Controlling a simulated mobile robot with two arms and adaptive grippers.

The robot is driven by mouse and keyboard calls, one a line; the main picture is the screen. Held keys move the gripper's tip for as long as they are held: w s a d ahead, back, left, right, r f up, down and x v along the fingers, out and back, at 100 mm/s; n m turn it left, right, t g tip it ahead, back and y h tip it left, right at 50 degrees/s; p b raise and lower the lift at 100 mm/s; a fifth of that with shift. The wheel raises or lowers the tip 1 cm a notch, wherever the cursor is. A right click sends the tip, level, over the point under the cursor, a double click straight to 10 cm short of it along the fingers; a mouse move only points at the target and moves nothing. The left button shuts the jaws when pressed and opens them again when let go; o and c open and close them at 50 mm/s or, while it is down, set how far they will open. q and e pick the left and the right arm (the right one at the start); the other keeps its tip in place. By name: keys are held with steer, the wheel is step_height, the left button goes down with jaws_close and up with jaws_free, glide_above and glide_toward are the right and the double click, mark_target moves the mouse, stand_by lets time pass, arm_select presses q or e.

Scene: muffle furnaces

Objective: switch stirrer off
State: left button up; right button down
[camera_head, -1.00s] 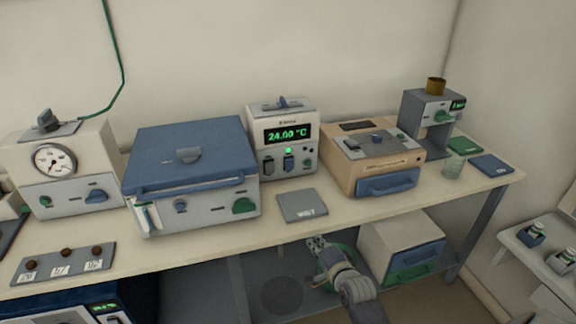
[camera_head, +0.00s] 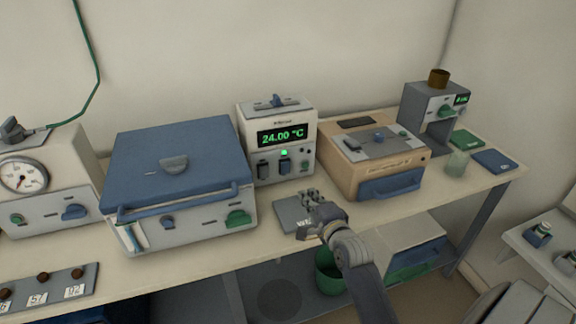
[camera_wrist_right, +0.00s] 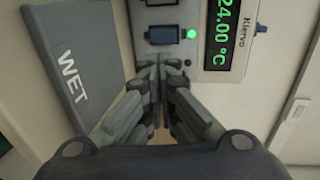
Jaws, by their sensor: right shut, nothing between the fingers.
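A white box with a green 24.00 °C display (camera_head: 281,136) stands at the back middle of the bench. Its front has a lit green lamp (camera_head: 284,153), a dark switch (camera_head: 263,169) and a blue switch (camera_head: 285,166). The wrist view shows the blue switch (camera_wrist_right: 162,35) and lamp (camera_wrist_right: 190,34) just beyond the fingertips. My right gripper (camera_head: 311,195) is shut and empty, above the grey WET pad (camera_head: 287,208) in front of the box. Its fingertips (camera_wrist_right: 160,65) point at the panel; contact cannot be told. No stirrer label is readable. My left gripper is out of view.
A blue-lidded unit (camera_head: 140,160) stands left of the box, and a tan unit with a blue handle (camera_head: 345,180) stands right. A grey device (camera_head: 410,110) with a brown cup is at the far right. A green bin (camera_head: 328,278) is below the bench.

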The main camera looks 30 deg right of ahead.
steer(key=shift+w, duration=0.15)
steer(key=shift+s+r, duration=0.2)
steer(key=shift+s, duration=0.15)
steer(key=shift+w, duration=0.1)
glide_toward(289, 166)
steer(key=x, duration=0.5)
steer(key=shift+f+p, duration=0.2)
steer(key=shift+p, duration=0.15)
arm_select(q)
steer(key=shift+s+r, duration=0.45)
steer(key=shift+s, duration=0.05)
arm_select(e)
steer(key=shift+x, duration=0.8)
steer(key=shift+r, duration=0.25)
